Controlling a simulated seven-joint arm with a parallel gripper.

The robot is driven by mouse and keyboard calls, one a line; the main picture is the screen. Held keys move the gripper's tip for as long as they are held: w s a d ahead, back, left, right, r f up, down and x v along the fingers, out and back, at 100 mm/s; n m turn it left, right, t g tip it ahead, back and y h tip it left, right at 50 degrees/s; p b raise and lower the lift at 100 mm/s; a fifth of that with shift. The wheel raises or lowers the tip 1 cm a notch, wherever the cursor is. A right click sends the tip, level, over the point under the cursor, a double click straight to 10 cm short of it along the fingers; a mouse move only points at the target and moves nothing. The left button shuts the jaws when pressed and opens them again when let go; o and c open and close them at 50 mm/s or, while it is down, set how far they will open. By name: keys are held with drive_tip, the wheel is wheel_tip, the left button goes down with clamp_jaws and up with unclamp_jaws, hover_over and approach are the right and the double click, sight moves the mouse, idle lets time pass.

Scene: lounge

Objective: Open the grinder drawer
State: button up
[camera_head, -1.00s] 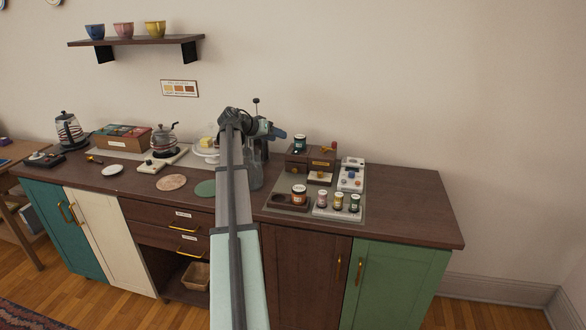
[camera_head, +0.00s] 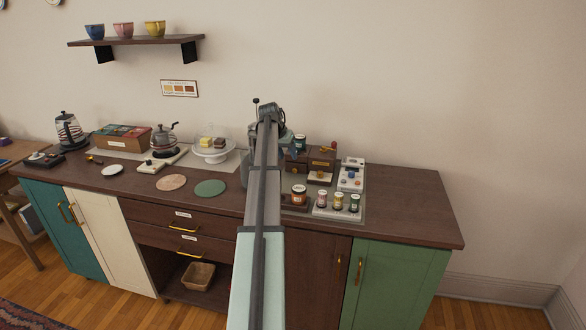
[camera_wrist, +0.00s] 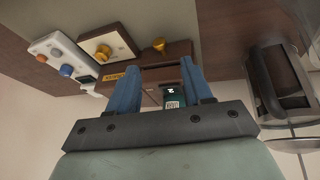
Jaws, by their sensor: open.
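A dark brown wooden box with a yellow label (camera_head: 322,162) stands on the counter in the head view, a red knob near its top. In the wrist view the brown wooden boxes lie just beyond my fingers; a yellow label (camera_wrist: 115,78) and a brass knob (camera_wrist: 159,46) show on their fronts. Which front is the grinder drawer I cannot tell. No pulled-out drawer is clear. My gripper (camera_wrist: 160,82) is open, its two blue fingers apart, above and near the boxes. A green-labelled jar (camera_wrist: 174,98) shows between the fingers, and I see no contact. In the head view my arm hides part of this area.
A white panel with coloured knobs (camera_head: 350,180) stands to the right. Several small jars (camera_head: 338,200) stand in front. A cake stand (camera_head: 213,154) and a green round mat (camera_head: 210,188) are to the left. The counter's right end (camera_head: 410,205) is clear.

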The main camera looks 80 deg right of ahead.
sight(294, 169)
drive_tip(key=x, duration=0.8)
drive_tip(key=shift+s+d+f, duration=0.1)
drive_tip(key=shift+f, duration=0.15)
drive_tip(key=shift+c, duration=0.2)
clamp_jaws()
